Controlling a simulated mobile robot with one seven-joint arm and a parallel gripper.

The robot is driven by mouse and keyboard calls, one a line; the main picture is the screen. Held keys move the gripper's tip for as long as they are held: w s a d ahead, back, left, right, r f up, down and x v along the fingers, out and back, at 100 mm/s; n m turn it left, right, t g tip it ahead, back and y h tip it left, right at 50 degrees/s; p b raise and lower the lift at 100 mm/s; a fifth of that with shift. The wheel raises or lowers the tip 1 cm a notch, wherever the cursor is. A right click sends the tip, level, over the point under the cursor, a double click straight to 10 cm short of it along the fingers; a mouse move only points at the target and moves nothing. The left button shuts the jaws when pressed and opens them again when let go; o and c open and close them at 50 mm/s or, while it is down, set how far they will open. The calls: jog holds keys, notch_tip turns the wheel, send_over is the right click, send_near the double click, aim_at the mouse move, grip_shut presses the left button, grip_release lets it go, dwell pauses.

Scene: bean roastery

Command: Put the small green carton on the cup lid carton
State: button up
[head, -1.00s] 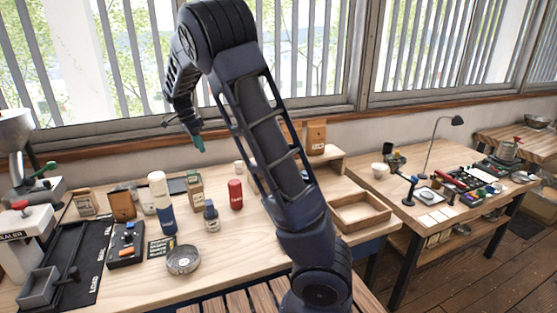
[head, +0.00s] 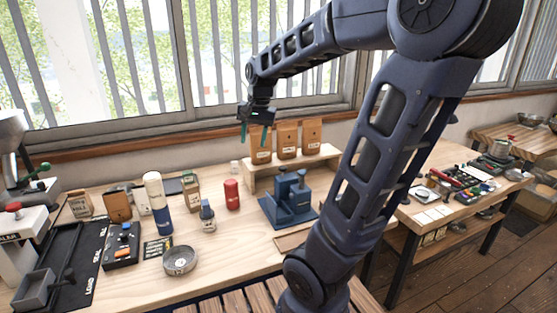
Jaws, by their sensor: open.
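My gripper (head: 254,134) is raised above the back of the wooden bench, in front of the window. Its teal-tipped fingers point down, apart and empty. I cannot pick out a small green carton or a cup lid carton with certainty in the head view. A narrow tan package with a pale label (head: 190,192) stands at the back of the bench, left of the gripper, but its kind is unclear. My arm hides part of the bench's right end and the tray there.
A wooden riser (head: 249,182) carries several brown bags (head: 286,139). A blue press-like stand (head: 290,205) stands before it. A second table (head: 402,225) is right.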

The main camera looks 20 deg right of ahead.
jog(key=s+d+f+n+t, duration=0.1)
jog(key=s+n, duration=0.2)
jog(key=s, duration=0.4)
jog(key=s+d+n+t+h, duration=0.1)
jog(key=s+n, duration=0.1)
jog(key=s, duration=0.5)
jog(key=shift+s+d+f+n+t, duration=0.25)
jog(key=shift+f+n+t, duration=0.15)
